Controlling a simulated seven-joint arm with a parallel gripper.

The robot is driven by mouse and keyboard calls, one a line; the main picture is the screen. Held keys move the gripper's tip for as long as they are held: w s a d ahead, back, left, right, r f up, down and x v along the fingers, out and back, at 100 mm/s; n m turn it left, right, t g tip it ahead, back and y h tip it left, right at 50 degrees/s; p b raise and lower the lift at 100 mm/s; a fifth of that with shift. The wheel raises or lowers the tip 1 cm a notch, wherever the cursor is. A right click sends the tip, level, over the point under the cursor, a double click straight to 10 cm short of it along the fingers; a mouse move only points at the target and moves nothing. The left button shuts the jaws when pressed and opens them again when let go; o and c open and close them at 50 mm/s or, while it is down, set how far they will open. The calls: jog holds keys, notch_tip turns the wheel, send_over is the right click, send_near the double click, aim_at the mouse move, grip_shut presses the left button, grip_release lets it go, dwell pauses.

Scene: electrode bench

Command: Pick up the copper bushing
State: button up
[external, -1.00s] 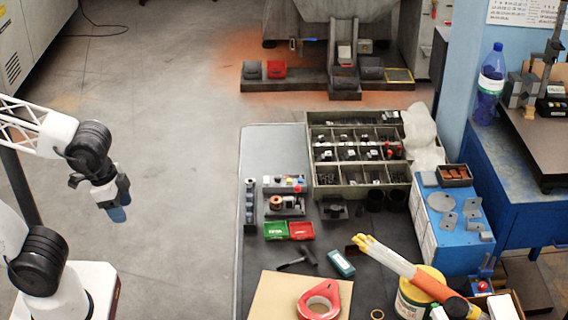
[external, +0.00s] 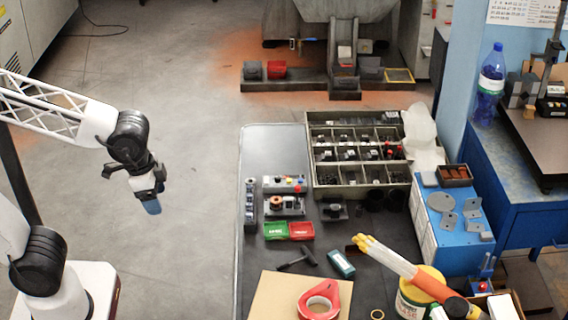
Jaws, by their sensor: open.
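A small copper-gold ring (external: 377,314), which looks like the copper bushing, lies on the dark bench top near the bottom edge of the external view. It is to the right of the red tape dispenser (external: 303,307). A copper-coloured round part (external: 276,202) also sits on a small device farther back, and I cannot tell its exact kind. My gripper (external: 151,206), with blue fingertips, hangs over the floor left of the bench, well apart from both. It is open, and nothing shows in it.
An orange-and-white rod with yellow tips (external: 395,262) and a tub (external: 410,300) stand close to the ring's right.

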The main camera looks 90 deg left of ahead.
jog(key=w+a+f, duration=0.3)
jog(key=w+a, duration=0.4)
jog(key=w, duration=0.5)
jog(key=n+g, duration=0.2)
jog(key=n, duration=0.1)
send_near(276, 203)
jog(key=shift+a+f, duration=0.9)
jog(key=shift+f, duration=0.05)
jog(key=shift+f, duration=0.1)
jog(key=shift+f, duration=1.15)
jog(key=shift+f, duration=0.15)
